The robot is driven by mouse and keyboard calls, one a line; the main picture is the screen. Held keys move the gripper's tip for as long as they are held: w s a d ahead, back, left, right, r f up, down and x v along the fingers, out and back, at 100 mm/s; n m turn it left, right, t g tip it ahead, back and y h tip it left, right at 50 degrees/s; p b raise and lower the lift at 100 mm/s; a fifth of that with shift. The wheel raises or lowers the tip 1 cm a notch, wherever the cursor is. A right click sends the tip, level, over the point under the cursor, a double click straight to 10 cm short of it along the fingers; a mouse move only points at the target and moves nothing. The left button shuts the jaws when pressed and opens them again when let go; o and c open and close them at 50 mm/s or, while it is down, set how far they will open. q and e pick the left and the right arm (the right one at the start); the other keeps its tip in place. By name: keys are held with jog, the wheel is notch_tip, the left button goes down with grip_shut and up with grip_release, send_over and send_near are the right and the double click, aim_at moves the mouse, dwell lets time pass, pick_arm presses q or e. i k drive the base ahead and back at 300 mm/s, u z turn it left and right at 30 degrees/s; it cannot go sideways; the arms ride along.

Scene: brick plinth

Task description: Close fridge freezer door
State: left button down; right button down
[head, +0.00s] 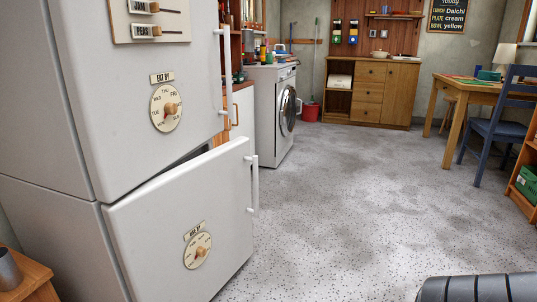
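A white fridge freezer (110,110) stands at the left. Its lower freezer door (150,235) is swung partly open, with a dark gap along its top edge below the upper door. The freezer door has a vertical white handle (253,185) at its right edge and a round dial (198,250) on its face. The upper fridge door (120,75) looks shut and has its own handle (222,70) and dial (165,108). Neither of my grippers is in view.
A dark ribbed object (478,289) shows at the bottom right; I cannot tell what it is. A small wooden stand (28,285) with a metal cup (9,268) is at the bottom left. A washing machine (270,110) and table (470,95) stand beyond.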

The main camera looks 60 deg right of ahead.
aim_at(156, 230)
jog(key=z, duration=1.05)
jog(key=i, duration=1.15)
jog(key=u, duration=0.25)
